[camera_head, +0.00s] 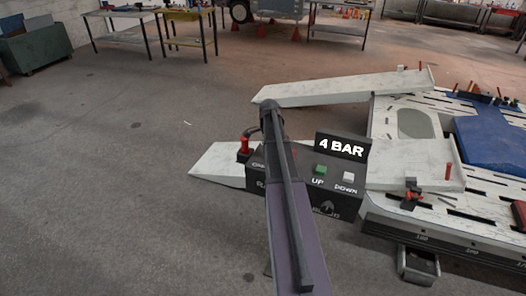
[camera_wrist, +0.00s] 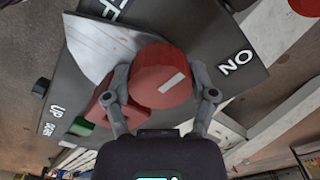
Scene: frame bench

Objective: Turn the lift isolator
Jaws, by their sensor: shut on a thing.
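The lift isolator is a red round knob (camera_wrist: 160,72) with a white bar mark on its face, seen in the wrist view on a dark control box (camera_wrist: 215,25). The mark slants up to the right, toward the ON lettering (camera_wrist: 236,62); part of the OFF lettering shows at the top left. My gripper (camera_wrist: 163,88) has one finger on each side of the knob and is shut on it. In the head view my arm crosses in front of the control box (camera_head: 337,203) and hides the knob and my fingers.
The box carries a green UP button (camera_head: 320,169), a white DOWN button (camera_head: 348,177) and a 4 BAR display (camera_head: 341,147). The lift bench (camera_head: 400,120) with pale ramps stands behind and right. Bare floor (camera_head: 120,180) lies to the left.

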